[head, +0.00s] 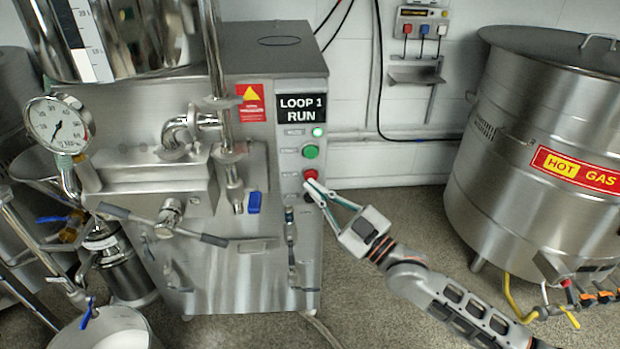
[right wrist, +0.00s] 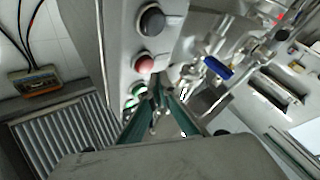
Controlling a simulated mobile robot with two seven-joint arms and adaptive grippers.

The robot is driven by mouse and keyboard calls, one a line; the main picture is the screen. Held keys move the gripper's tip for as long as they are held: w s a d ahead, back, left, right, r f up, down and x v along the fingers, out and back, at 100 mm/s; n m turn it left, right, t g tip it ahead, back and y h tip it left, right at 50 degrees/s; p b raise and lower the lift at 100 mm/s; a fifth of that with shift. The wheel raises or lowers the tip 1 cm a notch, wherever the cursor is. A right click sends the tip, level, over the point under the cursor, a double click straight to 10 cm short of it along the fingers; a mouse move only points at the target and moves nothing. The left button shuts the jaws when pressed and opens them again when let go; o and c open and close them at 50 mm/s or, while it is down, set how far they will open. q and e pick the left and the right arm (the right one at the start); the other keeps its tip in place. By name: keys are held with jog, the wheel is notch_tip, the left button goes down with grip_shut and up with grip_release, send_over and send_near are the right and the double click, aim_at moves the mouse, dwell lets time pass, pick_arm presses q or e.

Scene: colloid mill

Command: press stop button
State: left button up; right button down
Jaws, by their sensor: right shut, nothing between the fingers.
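The red stop button (head: 310,175) sits on the steel control panel below the green button (head: 311,152). My right gripper (head: 309,184) is shut and empty, its fingertips at the panel just below the red button in the head view. In the right wrist view the red button (right wrist: 145,65) shows uncovered beside the fingertips (right wrist: 157,88), with a black button (right wrist: 152,21) above it and a green button (right wrist: 135,92) partly hidden. I cannot tell whether the tips touch the panel. My left gripper is not in view.
A label reading LOOP 1 RUN (head: 303,107) and a lit green lamp (head: 318,132) are above the buttons. A blue-handled valve (head: 254,202) and pipework stand left of the panel. A large steel vat (head: 520,150) marked HOT GAS is at right. The floor between is clear.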

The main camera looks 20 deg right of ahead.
jog(key=shift+w, duration=0.15)
dwell(0.8)
dwell(0.5)
jog(key=shift+w+d, duration=0.1)
jog(key=shift+w, duration=0.05)
jog(key=shift+w, duration=0.25)
dwell(0.3)
jog(key=shift+w+d, duration=0.1)
jog(key=shift+w, duration=0.05)
